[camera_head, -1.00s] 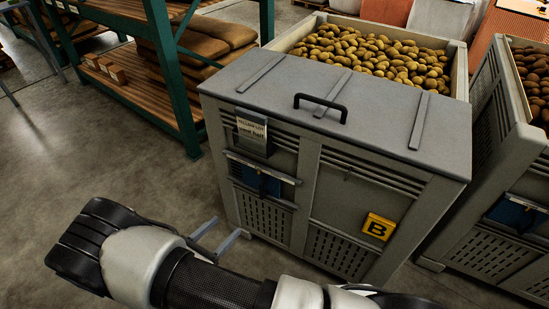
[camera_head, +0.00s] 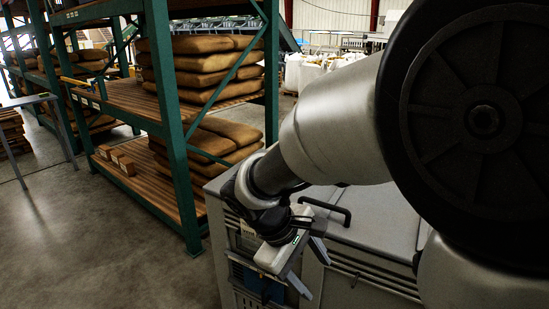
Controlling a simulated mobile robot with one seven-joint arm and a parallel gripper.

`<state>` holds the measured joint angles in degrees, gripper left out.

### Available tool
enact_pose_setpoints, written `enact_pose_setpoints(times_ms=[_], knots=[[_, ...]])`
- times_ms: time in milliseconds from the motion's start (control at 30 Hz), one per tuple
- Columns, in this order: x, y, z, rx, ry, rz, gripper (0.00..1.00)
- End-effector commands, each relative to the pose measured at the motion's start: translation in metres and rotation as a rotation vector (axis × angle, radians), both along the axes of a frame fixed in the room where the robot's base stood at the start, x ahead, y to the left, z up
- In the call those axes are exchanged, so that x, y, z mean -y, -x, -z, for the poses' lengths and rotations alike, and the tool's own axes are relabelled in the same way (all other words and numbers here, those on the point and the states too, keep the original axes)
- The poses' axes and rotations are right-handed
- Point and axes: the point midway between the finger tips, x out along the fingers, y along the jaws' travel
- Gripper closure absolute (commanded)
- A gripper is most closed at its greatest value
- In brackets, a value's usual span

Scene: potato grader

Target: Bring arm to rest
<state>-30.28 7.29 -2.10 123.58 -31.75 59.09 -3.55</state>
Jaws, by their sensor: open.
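My arm (camera_head: 335,130) reaches from the right side of the view down to the centre and hides much of the right half. My gripper (camera_head: 314,276) hangs at its end with two grey fingers spread apart and nothing between them. It appears in front of the grey lidded crate (camera_head: 345,240), near the crate's black lid handle (camera_head: 330,212). I cannot tell how far the gripper is from the crate. The crate's right part is hidden behind my arm.
A green rack (camera_head: 170,130) with stacked brown sacks (camera_head: 215,65) stands left of the crate. Small boxes (camera_head: 122,162) lie on its lower shelf. White bulk bags (camera_head: 310,75) stand behind.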

Motion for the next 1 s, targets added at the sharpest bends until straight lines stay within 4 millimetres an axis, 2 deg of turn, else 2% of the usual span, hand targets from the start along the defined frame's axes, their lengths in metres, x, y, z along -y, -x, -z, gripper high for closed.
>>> enact_pose_setpoints(times_ms=[33,200,500,733,800,1000], knots=[[0.015,0.011,-0.018,0.047,-0.077,0.090,0.45],[0.044,0.048,-0.059,0.189,-0.309,0.347,0.45],[0.061,0.091,-0.096,0.399,-0.570,0.612,0.45],[0.065,0.111,-0.113,0.534,-0.705,0.739,0.45],[0.064,0.110,-0.138,0.524,-0.702,0.735,0.45],[0.064,0.110,-0.182,0.522,-0.699,0.733,0.45]])
